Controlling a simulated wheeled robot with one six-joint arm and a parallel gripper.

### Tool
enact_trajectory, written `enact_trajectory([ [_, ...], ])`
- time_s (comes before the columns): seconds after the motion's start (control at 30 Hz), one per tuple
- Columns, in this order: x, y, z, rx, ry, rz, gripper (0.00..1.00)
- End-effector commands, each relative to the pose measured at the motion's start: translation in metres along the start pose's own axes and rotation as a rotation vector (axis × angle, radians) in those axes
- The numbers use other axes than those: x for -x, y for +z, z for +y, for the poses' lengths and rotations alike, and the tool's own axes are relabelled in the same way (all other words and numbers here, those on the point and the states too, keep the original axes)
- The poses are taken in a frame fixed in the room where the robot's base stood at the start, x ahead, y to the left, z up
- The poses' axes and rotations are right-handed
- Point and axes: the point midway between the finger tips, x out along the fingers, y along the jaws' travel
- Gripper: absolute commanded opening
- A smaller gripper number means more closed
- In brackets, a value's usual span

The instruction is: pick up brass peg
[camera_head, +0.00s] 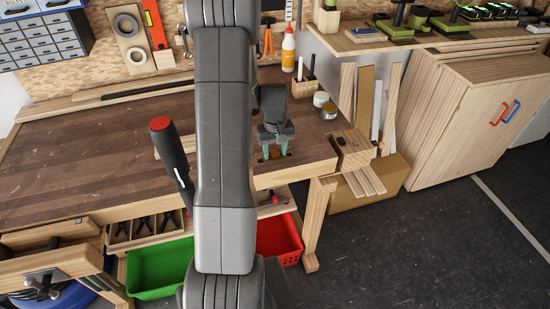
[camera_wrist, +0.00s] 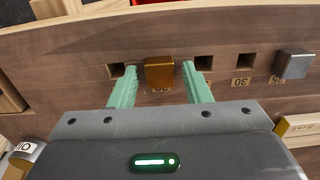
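The brass peg (camera_wrist: 159,72) is a square-ended, orange-brown block standing in a row of square holes in a wooden board, seen in the wrist view. My gripper (camera_wrist: 158,67) has its two teal fingers spread, one on each side of the peg, with a gap left and right of it. In the head view my gripper (camera_head: 275,150) points down over the right end of the workbench. The peg cannot be made out clearly there, as my gripper covers that spot.
A silver peg (camera_wrist: 294,63) stands in the board at the far right of the wrist view. Empty square holes lie beside the fingers. In the head view, a glue bottle (camera_head: 288,50) and small jars (camera_head: 325,106) stand behind my gripper. The bench (camera_head: 90,150) is mostly clear at left.

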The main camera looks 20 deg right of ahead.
Motion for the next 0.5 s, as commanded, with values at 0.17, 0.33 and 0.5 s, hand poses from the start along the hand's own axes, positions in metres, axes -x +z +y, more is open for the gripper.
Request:
enact_trajectory([
  [0.17,0.0002,-0.0002,0.0,0.0,0.0,0.0,0.08],
  [0.33,0.0005,-0.0003,0.0001,0.0,0.0,0.001,0.02],
  [0.5,0.0033,-0.0004,0.0001,0.0,0.0,0.001,0.02],
])
